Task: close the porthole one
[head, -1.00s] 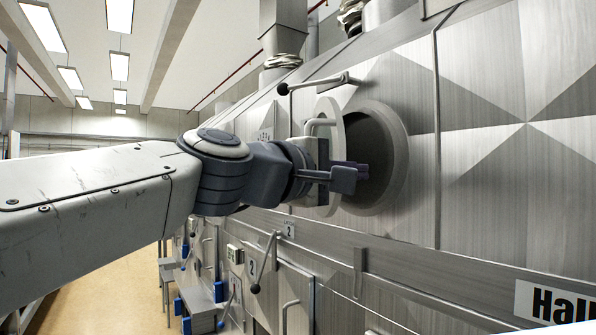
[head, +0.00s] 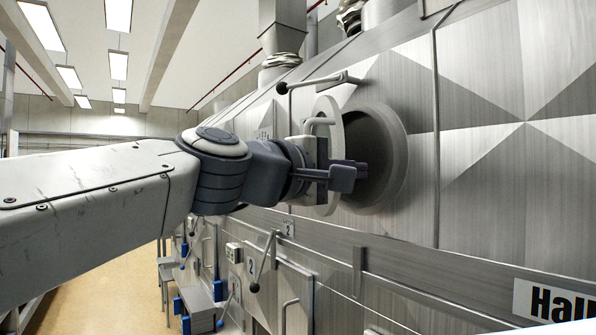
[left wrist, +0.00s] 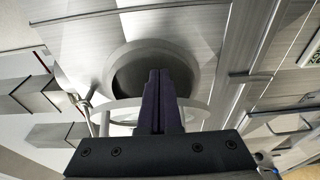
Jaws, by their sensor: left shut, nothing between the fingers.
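The porthole is a round dark opening (head: 378,160) in the metal dryer hood wall, with a thick pale rim. Its round door (head: 327,198) stands open, swung out to the left and seen nearly edge-on, with a bent handle (head: 318,124) on its outer face. My left gripper (head: 357,171) is shut and empty, its fingertips in front of the opening and overlapping the door in the picture. In the left wrist view the closed fingers (left wrist: 160,100) point toward the opening (left wrist: 140,72), with the pale door ring (left wrist: 190,112) around them. I cannot tell whether they touch the door. My right gripper is not in view.
A lever with a black knob (head: 283,88) juts out above the porthole. More levers and a lower hatch marked 2 (head: 252,267) are below. The hood wall (head: 490,190) runs along the right. The aisle floor (head: 110,300) is clear at lower left.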

